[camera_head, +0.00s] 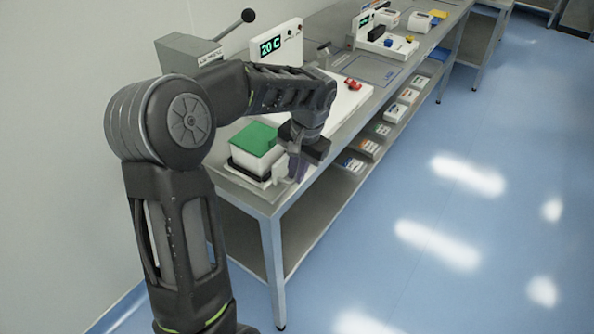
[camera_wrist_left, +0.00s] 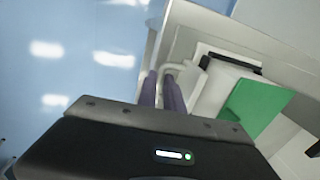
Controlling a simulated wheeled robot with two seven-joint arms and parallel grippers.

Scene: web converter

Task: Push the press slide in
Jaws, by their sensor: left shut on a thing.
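The press slide looks like a low white tray (camera_head: 262,181) at the near end of the bench, with a pale loop handle (camera_wrist_left: 183,70) at its front. On it sits a white block with a green top (camera_head: 256,138), framed by a dark rim; the green top also shows in the left wrist view (camera_wrist_left: 257,106). My left gripper (camera_head: 297,172) points down at the bench's front edge. Its two purplish fingers (camera_wrist_left: 160,82) are shut on the handle. My left arm hides part of the press area behind. My right gripper is out of view.
A grey machine (camera_head: 186,50) with a black-knobbed lever (camera_head: 235,24) stands behind my arm. A panel reading "20 G" (camera_head: 277,45) and a red item (camera_head: 353,84) are farther along the bench. Small boxes line the lower shelf (camera_head: 382,130). The blue floor at right is clear.

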